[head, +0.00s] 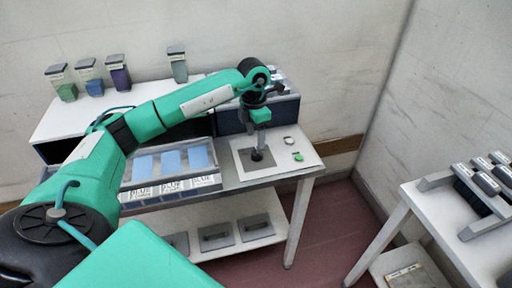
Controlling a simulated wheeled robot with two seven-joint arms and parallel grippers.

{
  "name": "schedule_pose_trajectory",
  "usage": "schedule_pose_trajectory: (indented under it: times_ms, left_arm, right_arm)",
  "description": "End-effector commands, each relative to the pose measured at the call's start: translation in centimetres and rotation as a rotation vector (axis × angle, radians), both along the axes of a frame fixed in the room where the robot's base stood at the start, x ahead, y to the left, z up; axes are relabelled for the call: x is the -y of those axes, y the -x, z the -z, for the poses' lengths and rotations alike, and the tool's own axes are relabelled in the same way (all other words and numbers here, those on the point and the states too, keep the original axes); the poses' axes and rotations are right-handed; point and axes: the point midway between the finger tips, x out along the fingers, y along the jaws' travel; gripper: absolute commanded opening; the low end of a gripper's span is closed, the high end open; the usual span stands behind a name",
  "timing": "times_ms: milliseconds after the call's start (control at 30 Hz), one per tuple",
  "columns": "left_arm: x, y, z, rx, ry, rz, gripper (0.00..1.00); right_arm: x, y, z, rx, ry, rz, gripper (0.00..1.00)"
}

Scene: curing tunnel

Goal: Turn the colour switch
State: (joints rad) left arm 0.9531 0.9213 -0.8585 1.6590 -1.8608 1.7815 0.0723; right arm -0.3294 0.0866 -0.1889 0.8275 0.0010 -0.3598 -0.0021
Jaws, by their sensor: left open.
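A green button (298,157) and a round white part (289,141) lie to the right of the plate. My right gripper is not in view.
A rack of blue panels (171,161) labelled BLUE stands left of the plate. A dark blue box (286,108) stands behind it. Coloured containers (119,77) stand at the back. A second white table (430,200) with a grey rack is at right; floor shows between.

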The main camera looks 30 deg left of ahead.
Motion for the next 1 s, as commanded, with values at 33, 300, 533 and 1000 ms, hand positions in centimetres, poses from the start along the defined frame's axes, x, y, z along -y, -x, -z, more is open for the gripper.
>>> schedule_pose_trajectory:
  times_ms: [33, 300, 533, 1000]
  left_arm:
    - [-0.1, -0.2, -1.2, 0.007, 0.0, 0.0, 0.55]
    - [-0.3, -0.3, -6.1, 0.003, 0.001, 0.0, 0.55]
    - [-0.4, -0.2, -7.6, 0.001, 0.0, -0.001, 0.55]
    - [-0.4, -0.3, -7.6, 0.001, 0.0, 0.0, 0.55]
  right_arm:
    - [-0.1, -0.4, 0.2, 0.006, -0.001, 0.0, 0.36]
    - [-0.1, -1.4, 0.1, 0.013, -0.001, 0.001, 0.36]
    - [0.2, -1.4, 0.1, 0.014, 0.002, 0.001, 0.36]
    - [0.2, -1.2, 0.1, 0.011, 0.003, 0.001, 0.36]
